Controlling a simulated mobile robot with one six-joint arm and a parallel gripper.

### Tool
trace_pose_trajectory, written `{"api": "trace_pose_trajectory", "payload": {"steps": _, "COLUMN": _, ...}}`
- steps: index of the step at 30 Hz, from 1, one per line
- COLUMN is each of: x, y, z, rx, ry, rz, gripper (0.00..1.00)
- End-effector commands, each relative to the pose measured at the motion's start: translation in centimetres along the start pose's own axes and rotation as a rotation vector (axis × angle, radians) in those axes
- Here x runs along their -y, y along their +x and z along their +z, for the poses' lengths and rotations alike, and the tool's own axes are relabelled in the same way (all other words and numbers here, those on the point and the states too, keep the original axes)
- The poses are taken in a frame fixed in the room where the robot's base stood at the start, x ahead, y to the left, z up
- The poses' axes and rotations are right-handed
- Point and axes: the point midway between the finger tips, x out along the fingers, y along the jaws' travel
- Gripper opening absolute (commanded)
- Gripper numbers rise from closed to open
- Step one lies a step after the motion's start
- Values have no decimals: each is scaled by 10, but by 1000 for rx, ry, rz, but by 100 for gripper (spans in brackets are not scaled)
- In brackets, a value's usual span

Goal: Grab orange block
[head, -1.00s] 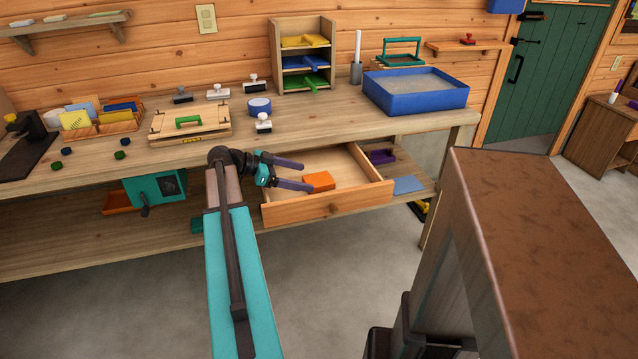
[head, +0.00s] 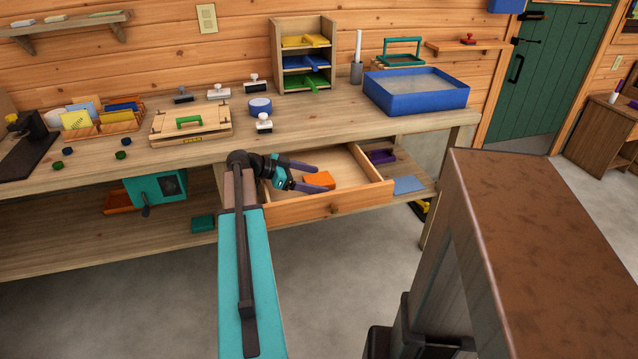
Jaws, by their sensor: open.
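The orange block (head: 320,179) lies in the open wooden drawer (head: 345,203) under the workbench, toward the drawer's left half. My gripper (head: 323,178) is open, with its two dark fingers pointing right over the drawer. In this view one finger passes behind the block and the other in front of it, partly covering its front. I cannot tell how high the fingers are above the drawer floor or whether they touch the block.
The drawer's front and side walls stand around the block. The bench top (head: 330,125) above holds stamps, a blue tray (head: 415,97) and a small shelf (head: 304,60). A purple item (head: 381,156) lies right of the drawer. A brown-topped post (head: 540,210) stands front right.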

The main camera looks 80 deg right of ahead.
Motion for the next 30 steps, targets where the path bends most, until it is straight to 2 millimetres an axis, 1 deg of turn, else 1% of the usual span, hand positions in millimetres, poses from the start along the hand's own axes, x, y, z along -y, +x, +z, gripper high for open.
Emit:
{"api": "trace_pose_trajectory", "payload": {"steps": 8, "x": 0, "y": 0, "z": 0, "rx": 0, "ry": 0, "rz": 1, "gripper": 82}}
{"api": "trace_pose_trajectory", "payload": {"steps": 15, "x": 0, "y": 0, "z": 0, "rx": 0, "ry": 0, "rz": 1, "gripper": 42}}
{"api": "trace_pose_trajectory", "payload": {"steps": 16, "x": 0, "y": 0, "z": 0, "rx": 0, "ry": 0, "rz": 1, "gripper": 37}}
{"api": "trace_pose_trajectory", "payload": {"steps": 17, "x": 0, "y": 0, "z": 0, "rx": 0, "ry": 0, "rz": 1, "gripper": 34}}
{"api": "trace_pose_trajectory", "payload": {"steps": 26, "x": 0, "y": 0, "z": -1, "rx": 0, "ry": 1, "rz": 1, "gripper": 34}}
{"api": "trace_pose_trajectory", "payload": {"steps": 30, "x": 0, "y": -2, "z": -6, "rx": 0, "ry": 1, "rz": 2, "gripper": 34}}
